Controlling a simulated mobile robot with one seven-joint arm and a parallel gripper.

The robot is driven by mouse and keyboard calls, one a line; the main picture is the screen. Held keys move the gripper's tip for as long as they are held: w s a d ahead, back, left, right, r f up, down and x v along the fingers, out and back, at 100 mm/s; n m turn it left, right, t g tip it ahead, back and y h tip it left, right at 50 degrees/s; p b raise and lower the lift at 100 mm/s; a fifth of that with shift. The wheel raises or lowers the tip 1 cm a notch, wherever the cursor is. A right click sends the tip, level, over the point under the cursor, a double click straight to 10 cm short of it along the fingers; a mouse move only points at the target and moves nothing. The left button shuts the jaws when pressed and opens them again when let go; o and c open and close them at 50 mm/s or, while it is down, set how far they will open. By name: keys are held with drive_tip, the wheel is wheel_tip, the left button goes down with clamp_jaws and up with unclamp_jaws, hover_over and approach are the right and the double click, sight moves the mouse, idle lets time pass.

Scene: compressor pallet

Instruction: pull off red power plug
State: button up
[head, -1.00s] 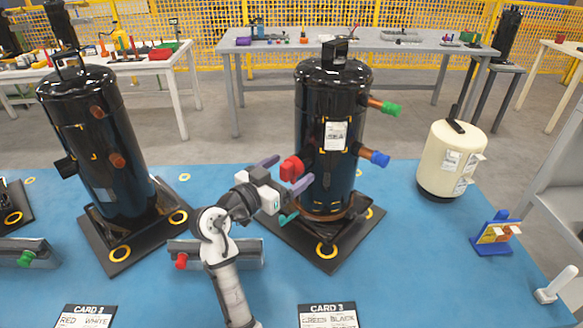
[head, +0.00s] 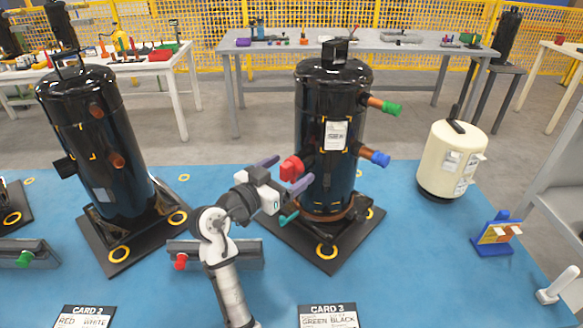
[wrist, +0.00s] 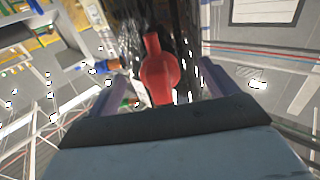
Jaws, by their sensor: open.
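The red power plug (head: 291,168) sits on the left side of the middle black compressor (head: 331,105). In the wrist view the red plug (wrist: 158,72) stands in front of the dark compressor body, between my two purple fingers. My gripper (head: 284,171) is open and close to the plug, with one finger behind it and one in front of it in the head view. I cannot tell whether either finger touches the plug. The compressor also bears a green cap (head: 391,108) and a blue cap (head: 380,159) on copper stubs at its right.
Another black compressor (head: 95,140) stands at the left on the blue table (head: 415,260). A cream tank (head: 450,160) and a small blue stand (head: 494,247) are at the right. A grey holder with a red knob (head: 181,261) lies by my arm. Cards lie in front.

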sight(282, 175)
idle(0.4)
drive_tip(key=c, duration=1.8)
drive_tip(key=shift+o, duration=0.2)
drive_tip(key=shift+b+v, duration=0.6)
drive_tip(key=shift+v, duration=2.35)
